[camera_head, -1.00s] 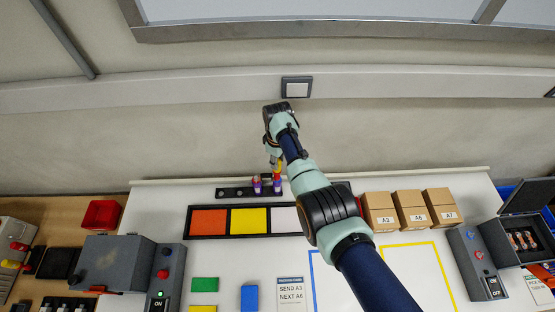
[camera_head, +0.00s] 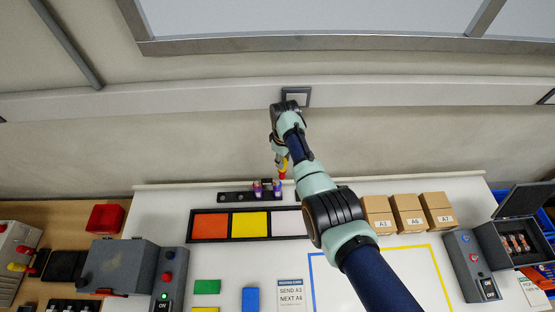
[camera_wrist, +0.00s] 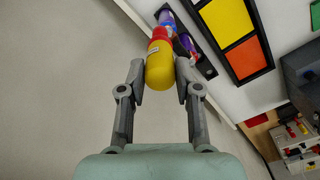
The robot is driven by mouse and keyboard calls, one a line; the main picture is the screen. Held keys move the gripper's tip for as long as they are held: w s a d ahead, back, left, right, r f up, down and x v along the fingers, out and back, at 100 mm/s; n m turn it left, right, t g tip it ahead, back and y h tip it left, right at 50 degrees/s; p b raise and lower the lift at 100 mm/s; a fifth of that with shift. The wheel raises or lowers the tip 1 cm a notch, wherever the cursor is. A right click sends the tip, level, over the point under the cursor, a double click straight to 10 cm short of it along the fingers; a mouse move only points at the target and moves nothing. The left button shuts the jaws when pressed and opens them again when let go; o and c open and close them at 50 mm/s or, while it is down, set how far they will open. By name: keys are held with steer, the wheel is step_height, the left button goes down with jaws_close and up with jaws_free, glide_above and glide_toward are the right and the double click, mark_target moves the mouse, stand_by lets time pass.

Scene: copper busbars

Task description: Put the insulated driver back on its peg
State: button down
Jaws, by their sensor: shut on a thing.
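The insulated driver, with a yellow handle and a red collar, is between the fingers of my gripper (camera_wrist: 160,76). Its yellow handle (camera_wrist: 160,66) fills the gap in the wrist view. In the head view the driver (camera_head: 283,165) hangs below my wrist, just above the right end of the black peg rail (camera_head: 232,197). Two purple-and-blue pieces stand at the rail, a left one (camera_head: 257,188) and a right one (camera_head: 277,188). The driver's red end overlaps the right one in view; I cannot tell whether they touch. The driver's tip is hidden.
A black tray with orange, yellow and white squares (camera_head: 250,224) lies in front of the rail. Cardboard boxes (camera_head: 407,214) stand to the right. A grey switch box (camera_head: 170,272) is at the left. The wall is close behind the rail.

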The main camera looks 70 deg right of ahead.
steer(key=s+d+f+m+b, duration=0.2)
steer(key=s+f+b, duration=0.2)
steer(key=f+b, duration=0.3)
steer(key=s+d+f+m+b, duration=0.2)
steer(key=s+f+m+b, duration=0.1)
steer(key=f+b, duration=0.3)
steer(key=shift+s+f+b, duration=0.4)
steer(key=shift+s+f, duration=0.35)
steer(key=shift+s, duration=0.05)
steer(key=shift+f+b, duration=0.5)
steer(key=shift+f, duration=0.7)
steer(key=c, duration=0.7)
jaws_free()
